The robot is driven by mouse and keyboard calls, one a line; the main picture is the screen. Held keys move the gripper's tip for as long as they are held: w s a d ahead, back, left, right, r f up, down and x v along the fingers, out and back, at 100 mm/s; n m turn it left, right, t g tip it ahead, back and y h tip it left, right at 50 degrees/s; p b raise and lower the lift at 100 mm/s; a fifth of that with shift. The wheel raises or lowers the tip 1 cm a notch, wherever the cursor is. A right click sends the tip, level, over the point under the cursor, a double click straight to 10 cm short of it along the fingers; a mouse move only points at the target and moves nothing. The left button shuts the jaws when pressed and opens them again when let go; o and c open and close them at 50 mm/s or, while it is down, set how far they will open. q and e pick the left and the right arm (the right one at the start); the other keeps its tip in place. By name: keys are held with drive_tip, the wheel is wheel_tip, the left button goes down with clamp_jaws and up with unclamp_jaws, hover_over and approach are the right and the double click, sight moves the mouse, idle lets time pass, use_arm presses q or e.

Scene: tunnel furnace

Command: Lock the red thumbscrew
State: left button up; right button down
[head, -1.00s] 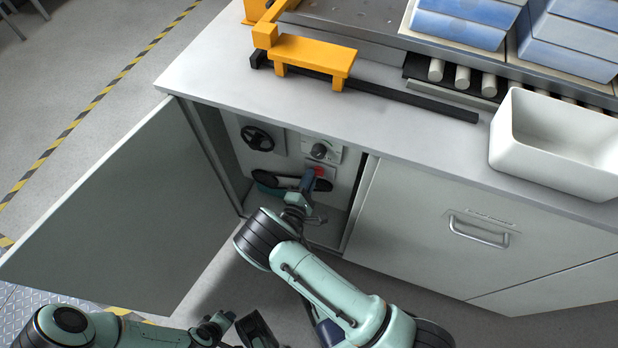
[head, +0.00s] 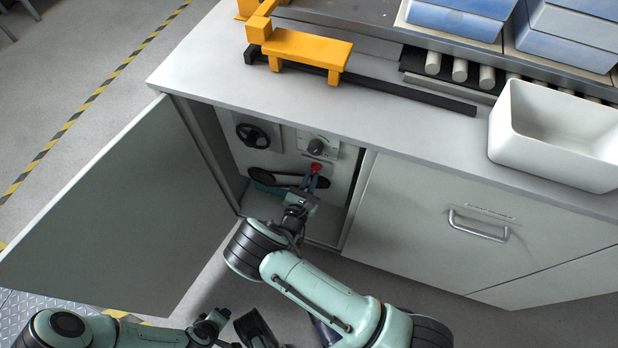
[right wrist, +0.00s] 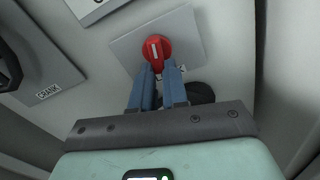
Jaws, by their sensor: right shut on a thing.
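The red thumbscrew (head: 316,167) is on a light plate inside the open cabinet. In the right wrist view it is a round red knob (right wrist: 157,46) with a white mark pointing nearly straight up. My right gripper (head: 313,178) reaches into the cabinet, its two blue fingers shut on the near side of the thumbscrew. In the right wrist view the fingertips (right wrist: 159,70) cover its lower edge and part of the label below it. My left gripper (head: 250,326) is low in the head view, away from the cabinet; its finger gap is unclear.
The open cabinet door (head: 110,205) stands at the left. A white bin (head: 505,150) is on the counter (head: 400,125).

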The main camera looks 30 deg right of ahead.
use_arm(q)
drive_tip(key=shift+w+a, duration=0.1)
use_arm(e)
drive_tip(key=shift+s+d+n, duration=0.1)
drive_tip(key=shift+s+n, duration=0.05)
drive_tip(key=shift+n, duration=0.95)
use_arm(q)
drive_tip(key=shift+f, duration=0.1)
use_arm(e)
drive_tip(key=c, duration=1.1)
unclamp_jaws()
drive_tip(key=shift+c, duration=0.2)
use_arm(q)
drive_tip(key=s, duration=0.1)
drive_tip(key=s+d+r+p, duration=0.1)
drive_tip(key=shift+s+d+r+g+p, duration=0.25)
drive_tip(key=shift+s+r+g+p, duration=0.05)
drive_tip(key=shift+s+r, duration=0.1)
use_arm(e)
drive_tip(key=v, duration=1.3)
drive_tip(key=shift+s, duration=0.2)
